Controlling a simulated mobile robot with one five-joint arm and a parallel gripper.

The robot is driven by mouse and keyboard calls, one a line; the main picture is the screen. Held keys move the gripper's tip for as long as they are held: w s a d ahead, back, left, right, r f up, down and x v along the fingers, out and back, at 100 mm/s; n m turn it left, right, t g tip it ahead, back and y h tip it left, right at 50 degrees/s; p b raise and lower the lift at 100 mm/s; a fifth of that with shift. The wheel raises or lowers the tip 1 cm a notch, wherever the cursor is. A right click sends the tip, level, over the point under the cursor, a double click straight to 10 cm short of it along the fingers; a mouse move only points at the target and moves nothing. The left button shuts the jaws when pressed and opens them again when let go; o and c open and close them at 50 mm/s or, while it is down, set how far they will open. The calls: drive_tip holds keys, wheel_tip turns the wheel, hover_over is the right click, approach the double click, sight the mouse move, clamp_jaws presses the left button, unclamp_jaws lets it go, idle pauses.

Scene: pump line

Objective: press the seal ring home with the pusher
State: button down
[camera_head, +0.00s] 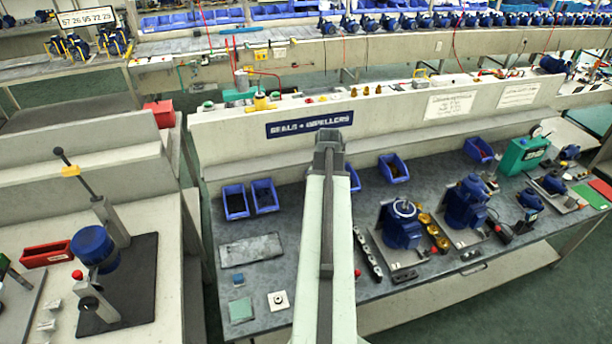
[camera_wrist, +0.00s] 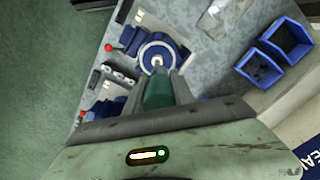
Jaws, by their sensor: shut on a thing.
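My gripper (camera_wrist: 157,82) is shut on the dark green pusher (camera_wrist: 159,92) in the wrist view. The pusher points away from the wrist towards a blue pump body (camera_wrist: 187,54). A pale ring (camera_wrist: 145,46) lies around a bright shaft end on the pump's face, partly behind the pusher's tip. I cannot tell whether the pusher touches it, or how deep the seal ring sits. In the head view the pump (camera_head: 401,232) stands on the grey bench, its pale ring (camera_head: 404,207) facing up. My arm reaches over the bench to its left, and the gripper is hidden there.
Two blue bins (camera_head: 235,202) (camera_head: 264,196) stand left of my arm, another (camera_head: 393,168) to its right. Brass parts (camera_head: 432,230) and a second pump (camera_head: 466,203) stand right of the pump. A row of small parts (camera_head: 367,253) lies left of it. A ledge backs the bench.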

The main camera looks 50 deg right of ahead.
drive_tip(key=shift+s+d, duration=0.15)
drive_tip(key=shift+s, duration=0.3)
drive_tip(key=shift+f+b, duration=0.1)
drive_tip(key=shift+b, duration=0.3)
drive_tip(key=shift+f+b, duration=0.3)
drive_tip(key=shift+f, duration=0.05)
wheel_tip(320, 180, down, 7)
drive_tip(key=b, duration=0.7)
drive_tip(key=shift+w+f+b, duration=0.1)
drive_tip(key=shift+f+b, duration=0.2)
idle(0.9)
idle(0.5)
wheel_tip(320, 180, up, 8)
drive_tip(key=p, duration=0.7)
drive_tip(key=shift+f+p, duration=0.15)
drive_tip(key=shift+p, duration=0.2)
drive_tip(key=shift+f, duration=0.1)
drive_tip(key=shift+f, duration=0.1)
